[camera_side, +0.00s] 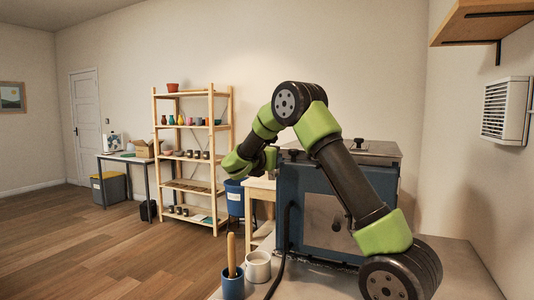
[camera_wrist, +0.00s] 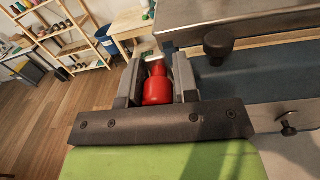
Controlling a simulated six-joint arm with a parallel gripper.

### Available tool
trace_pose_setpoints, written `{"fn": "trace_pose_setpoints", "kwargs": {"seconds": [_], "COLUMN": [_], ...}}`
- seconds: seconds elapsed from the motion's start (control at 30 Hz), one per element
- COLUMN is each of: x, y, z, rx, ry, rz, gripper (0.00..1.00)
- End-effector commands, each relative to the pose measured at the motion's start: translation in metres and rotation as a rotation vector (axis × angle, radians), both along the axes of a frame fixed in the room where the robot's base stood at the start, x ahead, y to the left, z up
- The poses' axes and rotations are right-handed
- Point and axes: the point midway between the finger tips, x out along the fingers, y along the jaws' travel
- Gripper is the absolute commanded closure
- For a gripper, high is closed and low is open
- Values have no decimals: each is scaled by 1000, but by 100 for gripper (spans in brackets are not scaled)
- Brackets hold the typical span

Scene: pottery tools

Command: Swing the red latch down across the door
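The red latch handle (camera_wrist: 157,90) shows in the wrist view, between the two fingers of my gripper (camera_wrist: 156,78). The fingers stand close on both sides of it; I cannot tell whether they press on it. The side view does not show the red latch; my green and dark arm covers part of that area. A blue kiln-like box (camera_side: 300,185) with a pale metal plate (camera_side: 322,212) on its face stands behind my arm. My gripper end is at its upper left in the side view. In the wrist view the box's blue side (camera_wrist: 255,75) lies to the right.
A dark knob (camera_wrist: 217,44) stands close to the right of my gripper. A smaller dark knob (camera_wrist: 289,129) is at the right. A blue cup (camera_side: 232,285) with a wooden-handled tool and a white mug (camera_side: 258,267) stand on the table. Shelves (camera_side: 190,155) are farther back.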

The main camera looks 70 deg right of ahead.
Motion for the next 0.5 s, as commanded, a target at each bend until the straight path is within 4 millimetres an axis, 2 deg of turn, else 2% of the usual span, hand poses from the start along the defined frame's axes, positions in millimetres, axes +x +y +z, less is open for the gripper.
{"fn": "trace_pose_setpoints", "kwargs": {"seconds": [0.5], "x": [-7], "y": [1], "z": [1], "rx": [-2], "ry": [-140], "rz": [11], "gripper": [100]}}
